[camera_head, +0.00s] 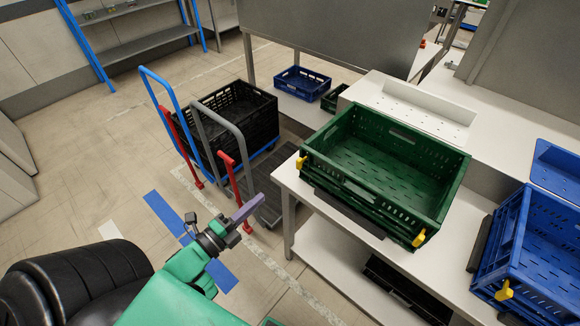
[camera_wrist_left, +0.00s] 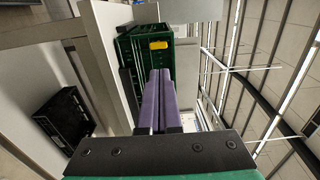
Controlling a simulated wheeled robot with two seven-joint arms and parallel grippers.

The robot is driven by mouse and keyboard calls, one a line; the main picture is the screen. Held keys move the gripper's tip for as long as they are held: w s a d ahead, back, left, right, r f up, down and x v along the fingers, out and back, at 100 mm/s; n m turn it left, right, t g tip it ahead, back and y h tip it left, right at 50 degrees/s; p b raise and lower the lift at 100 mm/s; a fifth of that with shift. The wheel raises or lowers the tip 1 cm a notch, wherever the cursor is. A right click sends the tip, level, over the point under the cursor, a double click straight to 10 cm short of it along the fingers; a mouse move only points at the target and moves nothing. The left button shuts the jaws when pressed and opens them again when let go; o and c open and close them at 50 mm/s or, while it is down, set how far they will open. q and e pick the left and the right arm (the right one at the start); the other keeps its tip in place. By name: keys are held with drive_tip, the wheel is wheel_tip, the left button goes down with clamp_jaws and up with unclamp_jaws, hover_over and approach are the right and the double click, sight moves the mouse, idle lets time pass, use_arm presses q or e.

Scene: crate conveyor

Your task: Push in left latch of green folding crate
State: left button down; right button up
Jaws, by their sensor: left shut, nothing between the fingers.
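The green folding crate (camera_head: 385,165) stands open and empty on the white table. Its left yellow latch (camera_head: 301,163) sits at the near left corner, and a second yellow latch (camera_head: 420,238) is at the near right corner. My left gripper (camera_head: 247,207) is shut and empty, with purple fingers, to the left of the crate and apart from it. In the left wrist view the shut fingers (camera_wrist_left: 159,98) point toward the green crate (camera_wrist_left: 130,50), with a yellow latch (camera_wrist_left: 159,45) just beyond their tips. My right gripper is not in view.
A blue crate (camera_head: 531,248) with a yellow latch stands at the right. A black crate (camera_head: 236,107) is on a cart with blue and red handles at the left. Another black crate (camera_head: 402,290) is on the shelf below.

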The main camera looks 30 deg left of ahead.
sight(297, 166)
use_arm(q)
drive_tip(key=p+x, duration=0.3)
drive_tip(key=x, duration=1)
drive_tip(key=shift+w+f, duration=0.1)
drive_tip(key=shift+w, duration=0.15)
